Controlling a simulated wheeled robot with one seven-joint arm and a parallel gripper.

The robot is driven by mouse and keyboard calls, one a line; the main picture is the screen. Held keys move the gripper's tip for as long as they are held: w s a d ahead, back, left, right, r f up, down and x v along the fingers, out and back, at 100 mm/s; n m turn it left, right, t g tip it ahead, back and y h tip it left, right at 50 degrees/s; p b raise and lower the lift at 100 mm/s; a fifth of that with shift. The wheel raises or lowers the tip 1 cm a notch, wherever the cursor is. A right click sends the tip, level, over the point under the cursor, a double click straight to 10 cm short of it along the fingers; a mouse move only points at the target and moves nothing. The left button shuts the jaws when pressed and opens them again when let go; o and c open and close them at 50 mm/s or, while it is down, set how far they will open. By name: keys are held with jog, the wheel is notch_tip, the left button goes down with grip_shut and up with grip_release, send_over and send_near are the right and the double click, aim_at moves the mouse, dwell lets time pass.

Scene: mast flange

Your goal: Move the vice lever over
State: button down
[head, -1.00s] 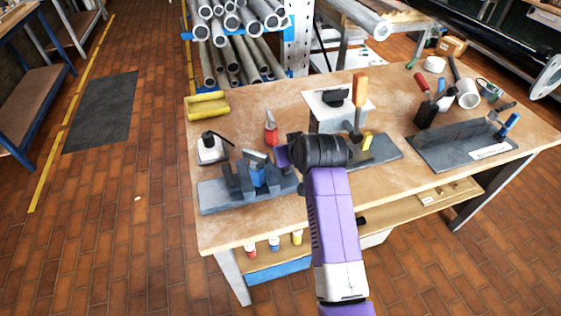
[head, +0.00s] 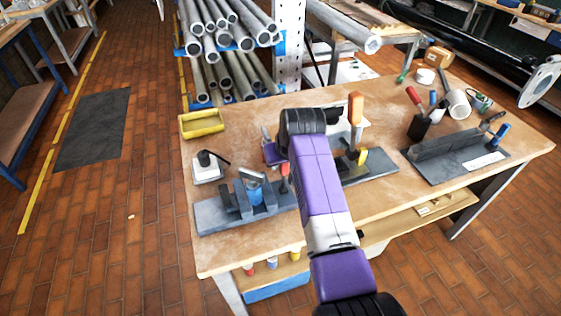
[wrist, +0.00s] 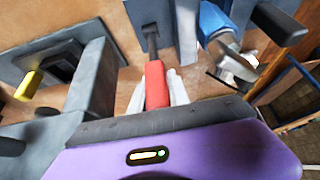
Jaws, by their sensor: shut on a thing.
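The vice (head: 240,197) sits at the left of the bench, with grey jaws around a blue piece (head: 252,189). Its lever has a red handle (head: 284,172), seen just right of the jaws. In the wrist view the red handle (wrist: 156,84) joins a dark rod that runs to a grey block. My gripper (wrist: 158,92) is shut on the red handle, with pale fingers on both sides. In the head view my gripper (head: 274,152) is above and behind the vice, and my wrist hides part of it.
An orange-handled clamp (head: 355,108) and a yellow piece (head: 362,157) stand to the right. A white block with a black top (head: 206,166) and a yellow tray (head: 201,123) are at the left.

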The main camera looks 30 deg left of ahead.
jog(key=c, duration=1.2)
grip_release()
jog(key=shift+w+f, duration=0.1)
jog(key=shift+c, duration=0.2)
jog(key=shift+b+v, duration=0.35)
jog(key=shift+v, duration=3.6)
